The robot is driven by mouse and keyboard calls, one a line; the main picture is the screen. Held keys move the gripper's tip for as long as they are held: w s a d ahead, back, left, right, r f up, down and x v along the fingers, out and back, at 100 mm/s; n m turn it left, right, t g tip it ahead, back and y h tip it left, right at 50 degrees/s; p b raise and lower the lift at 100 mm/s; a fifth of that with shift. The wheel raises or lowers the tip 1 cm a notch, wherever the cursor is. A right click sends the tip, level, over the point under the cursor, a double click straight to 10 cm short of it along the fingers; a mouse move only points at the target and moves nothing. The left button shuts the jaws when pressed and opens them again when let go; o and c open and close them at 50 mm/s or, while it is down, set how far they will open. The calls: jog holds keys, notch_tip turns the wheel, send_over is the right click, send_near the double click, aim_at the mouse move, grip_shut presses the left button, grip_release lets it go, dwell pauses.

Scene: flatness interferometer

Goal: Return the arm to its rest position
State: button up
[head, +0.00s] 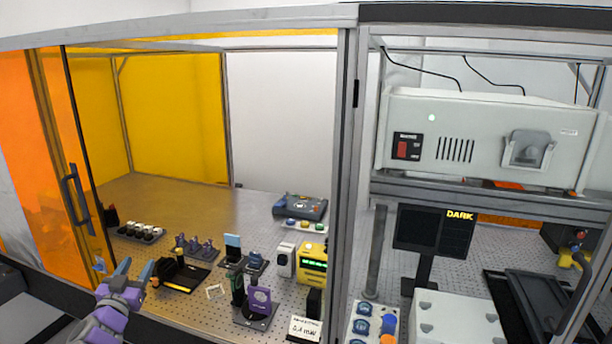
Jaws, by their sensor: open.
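My gripper (112,269) shows in the head view at the lower left, at the end of my purple and grey arm. Its two blue-grey fingers are spread apart with nothing between them. It is near the front edge of the optical table (150,200), by the orange sliding door with its dark handle (78,199). A black tray with small parts (183,275) lies just right of the gripper. I cannot tell whether the gripper is inside or outside the enclosure.
Purple-topped mounts (196,246), a purple optic holder (259,300) and a yellow meter (312,267) stand right of the gripper. A frame post (345,190) divides the bays. A white box with a red switch (480,140) sits on the right shelf. The table's back left is clear.

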jog(key=w+d+r+n+g+y+b, duration=0.1)
jog(key=w+d+r+n+g+y, duration=0.2)
jog(key=d, duration=0.5)
jog(key=w+d+r+n+g+y+b, duration=0.1)
jog(key=w+d+r+y, duration=0.1)
jog(key=w+d+r, duration=0.35)
jog(key=s+d+f+g+b, duration=0.15)
jog(key=s+d, duration=0.25)
jog(key=d, duration=0.4)
jog(key=s+d+f+n+g+h+p, duration=0.1)
jog(key=s+d+f+g, duration=0.2)
jog(key=s+d, duration=0.3)
jog(key=s+d+f+g+b, duration=0.1)
jog(key=s+d+f+g, duration=0.15)
jog(key=d, duration=0.65)
jog(key=s+d+f+m+g+h, duration=0.1)
jog(key=s+d+f+g, duration=0.2)
jog(key=s+d, duration=0.5)
jog(key=s+d+f+m+g+h+b, duration=0.1)
jog(key=s+d+f+g, duration=0.3)
jog(key=s, duration=1.5)
jog(key=s+d+f+m+g+h+b, duration=0.1)
jog(key=s+d+f+m+g+h, duration=0.1)
jog(key=s+d, duration=0.9)
jog(key=shift+s+d+f+g+h, duration=0.3)
jog(key=shift+s+f+g+h, duration=0.35)
jog(key=shift+s+f, duration=0.95)
jog(key=shift+s+d+r, duration=0.1)
jog(key=shift+s+r, duration=0.1)
jog(key=shift+d, duration=0.5)
